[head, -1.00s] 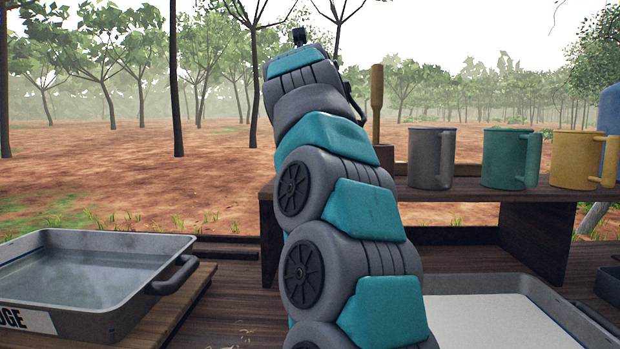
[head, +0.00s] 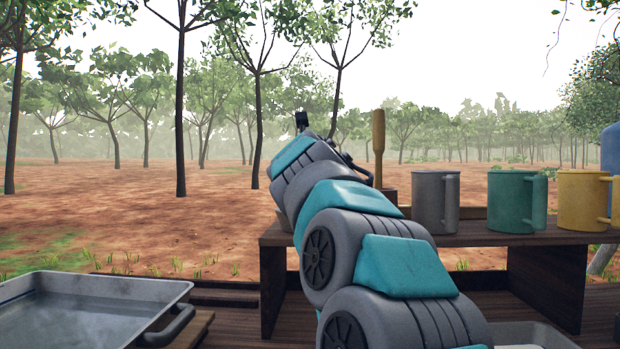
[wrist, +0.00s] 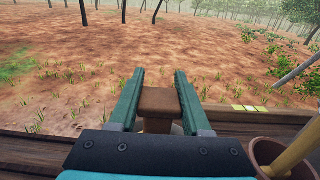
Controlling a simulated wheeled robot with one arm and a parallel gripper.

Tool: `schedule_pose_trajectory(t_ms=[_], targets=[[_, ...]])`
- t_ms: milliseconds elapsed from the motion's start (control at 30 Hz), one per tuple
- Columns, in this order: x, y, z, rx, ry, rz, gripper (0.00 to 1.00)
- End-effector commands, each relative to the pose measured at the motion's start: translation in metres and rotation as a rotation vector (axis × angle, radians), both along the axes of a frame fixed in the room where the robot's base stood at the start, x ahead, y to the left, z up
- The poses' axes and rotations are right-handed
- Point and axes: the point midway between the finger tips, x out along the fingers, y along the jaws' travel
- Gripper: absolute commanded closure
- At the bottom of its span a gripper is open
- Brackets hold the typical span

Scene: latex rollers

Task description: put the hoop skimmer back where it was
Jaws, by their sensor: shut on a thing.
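My gripper (wrist: 160,80) shows in the wrist view with its two green fingers on either side of a brown wooden block-like piece (wrist: 160,103). It is shut on this piece, which looks like the end of a wooden handle, likely the hoop skimmer's. No hoop shows, and the lower part of the piece is hidden behind my gripper's body. In the head view my arm leans over the left end of the wooden shelf (head: 480,236), and the fingers and the held piece cannot be made out.
Grey (head: 435,203), green (head: 516,202) and yellow (head: 582,202) mugs stand on the shelf. A wooden stick (head: 378,148) stands upright left of them; the wrist view shows a stick in a brown pot (wrist: 268,158) close at right. A metal tray of liquid (head: 180,290) sits at left.

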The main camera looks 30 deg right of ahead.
Motion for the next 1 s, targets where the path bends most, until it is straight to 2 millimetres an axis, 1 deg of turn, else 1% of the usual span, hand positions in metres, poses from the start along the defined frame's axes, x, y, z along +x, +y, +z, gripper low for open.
schedule_pose_trajectory(t_ms=[100, 200, 633, 667, 900, 1000], targets=[[-0.001, -0.001, -0.020, -0.001, 0.002, -0.002, 1.00], [0.000, -0.002, -0.032, 0.001, 0.006, -0.003, 1.00], [0.000, -0.001, -0.035, 0.001, 0.003, -0.002, 1.00], [0.000, -0.001, -0.034, 0.000, 0.002, -0.001, 0.49], [0.000, -0.001, -0.034, 0.001, 0.002, -0.001, 0.22], [0.000, -0.001, -0.034, 0.001, 0.002, -0.001, 0.22]])
